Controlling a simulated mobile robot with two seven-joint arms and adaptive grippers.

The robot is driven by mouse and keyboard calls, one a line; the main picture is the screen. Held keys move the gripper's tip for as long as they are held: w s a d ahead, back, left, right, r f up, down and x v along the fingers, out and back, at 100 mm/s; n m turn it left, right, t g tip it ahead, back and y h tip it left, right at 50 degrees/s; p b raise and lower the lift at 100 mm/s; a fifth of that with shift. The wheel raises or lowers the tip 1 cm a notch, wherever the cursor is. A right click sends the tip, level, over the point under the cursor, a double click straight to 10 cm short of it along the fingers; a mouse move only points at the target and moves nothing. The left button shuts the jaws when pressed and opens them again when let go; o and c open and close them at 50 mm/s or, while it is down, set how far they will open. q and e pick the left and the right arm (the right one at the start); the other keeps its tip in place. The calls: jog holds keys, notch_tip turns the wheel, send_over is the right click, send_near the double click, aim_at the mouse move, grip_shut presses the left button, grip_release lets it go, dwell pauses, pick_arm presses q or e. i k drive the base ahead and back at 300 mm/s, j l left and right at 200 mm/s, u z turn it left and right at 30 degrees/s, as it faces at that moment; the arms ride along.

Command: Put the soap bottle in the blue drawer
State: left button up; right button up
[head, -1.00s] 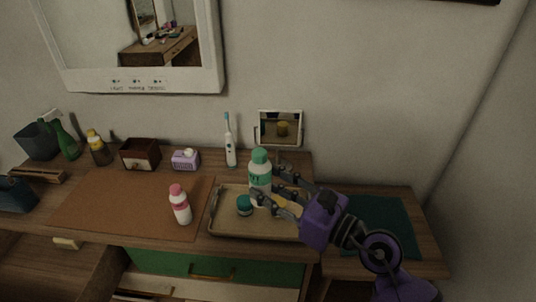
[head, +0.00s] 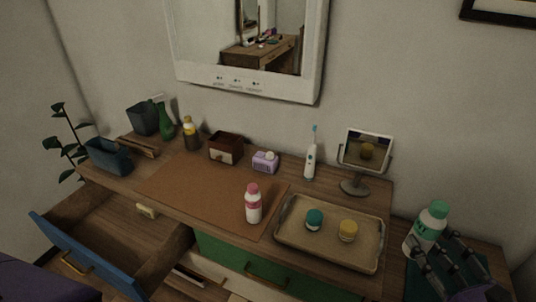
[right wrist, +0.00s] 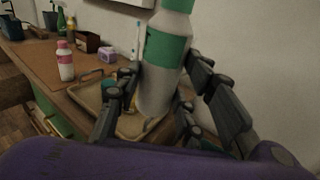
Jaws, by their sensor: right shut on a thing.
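A white bottle with a green cap and green label (head: 427,228) is in my right gripper (head: 440,265), at the right of the head view. In the right wrist view the fingers close around this bottle (right wrist: 158,88), which is roughly upright. A second white bottle, with a pink cap and pink label (head: 253,204), stands on the brown mat. The labels are too small to read. The blue drawer (head: 88,262) is pulled open at the lower left, with its inside in view. My left gripper is out of view.
A tray (head: 290,238) holds a teal jar (head: 314,219) and a yellow jar (head: 348,230). A mirror (head: 366,152), toothbrush (head: 311,160), purple box (head: 265,162) and wooden box (head: 226,149) stand behind. A green drawer front (head: 225,255) is below the tabletop. The brown mat (head: 185,190) is mostly clear.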

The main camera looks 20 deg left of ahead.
aim_at(115, 237)
jog(key=j+u, duration=0.15)
jog(key=j, duration=1.7)
jog(key=j+u, duration=0.15)
jog(key=j, duration=1.65)
